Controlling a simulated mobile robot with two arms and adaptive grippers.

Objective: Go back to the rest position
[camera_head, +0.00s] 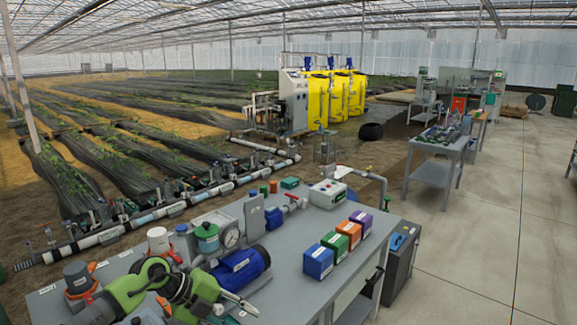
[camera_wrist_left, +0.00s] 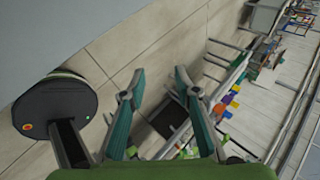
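My lime-green arm (camera_head: 130,285) reaches in at the lower left of the head view, over the near left part of the grey workbench (camera_head: 290,295). Its hand is low in that view and only partly clear. In the left wrist view my left gripper (camera_wrist_left: 160,78) is open. Its two teal-and-grey fingers stand well apart with nothing between them, and pale floor tiles show behind. My right gripper is not in view.
The right aisle (camera_head: 475,260) is clear.

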